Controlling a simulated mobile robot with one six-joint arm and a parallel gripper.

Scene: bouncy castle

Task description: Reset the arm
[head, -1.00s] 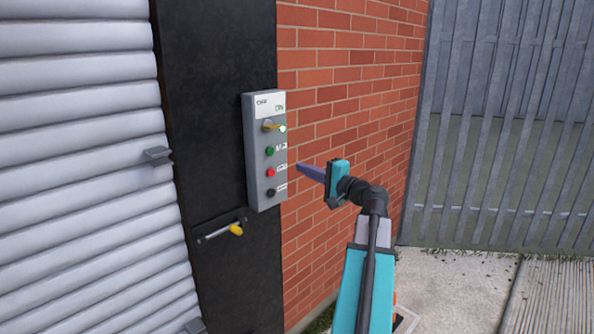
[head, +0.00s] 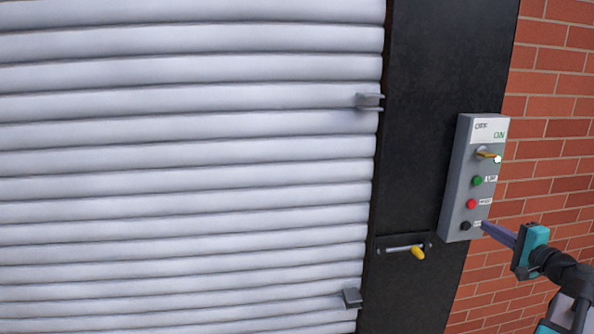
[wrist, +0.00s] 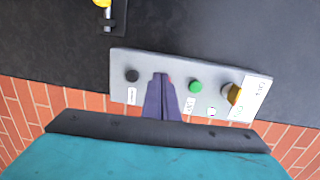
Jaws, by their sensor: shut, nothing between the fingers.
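My gripper (head: 499,234) is shut and empty, its purple fingers together. In the head view it is at the lower right, with its tips by the lower end of the grey control box (head: 463,180). In the wrist view the closed fingers (wrist: 161,95) overlap the box (wrist: 150,64) and partly hide the red button. I cannot tell whether the tips touch the box. The box carries a yellow switch (head: 486,154) by an ON label, a green button (head: 477,181), a red button (head: 471,203) and a black button (head: 466,226).
A white roller shutter (head: 180,160) fills the left. A black post (head: 425,100) stands between it and a brick wall (head: 553,130). A yellow-ended latch (head: 417,252) is on the post below the box. Grey brackets (head: 369,101) stick out at the shutter's edge.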

